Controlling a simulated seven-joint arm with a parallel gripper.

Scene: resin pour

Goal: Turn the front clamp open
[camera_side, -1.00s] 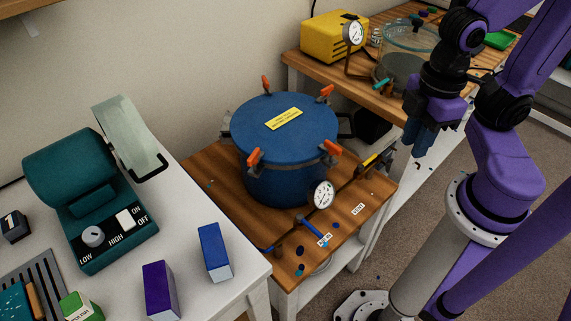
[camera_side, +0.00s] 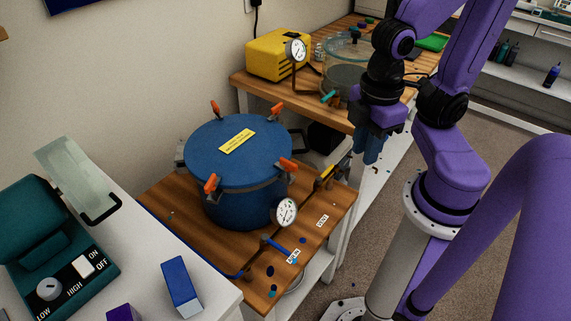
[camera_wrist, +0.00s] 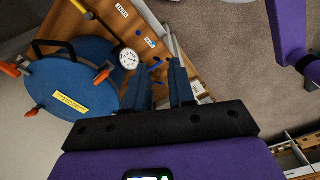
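The blue pressure pot (camera_side: 240,205) stands on the low wooden bench, lid on, and fills the left of the wrist view (camera_wrist: 60,110). Several clamps with orange handles sit around its lid rim. Which is the front clamp is not clear. An orange handle (camera_wrist: 103,76) also shows in the wrist view. My gripper (camera_side: 370,148) hangs right of the pot, apart from it. In the wrist view its blue fingers (camera_wrist: 163,85) are apart with nothing between them.
A round gauge (camera_side: 284,211) and a blue-handled valve (camera_side: 277,244) are at the pot's near side. A yellow lever (camera_side: 325,174) is at its right. Behind are a yellow pump (camera_side: 277,55) and a glass vessel (camera_side: 345,65). A teal machine (camera_side: 50,245) stands at the left.

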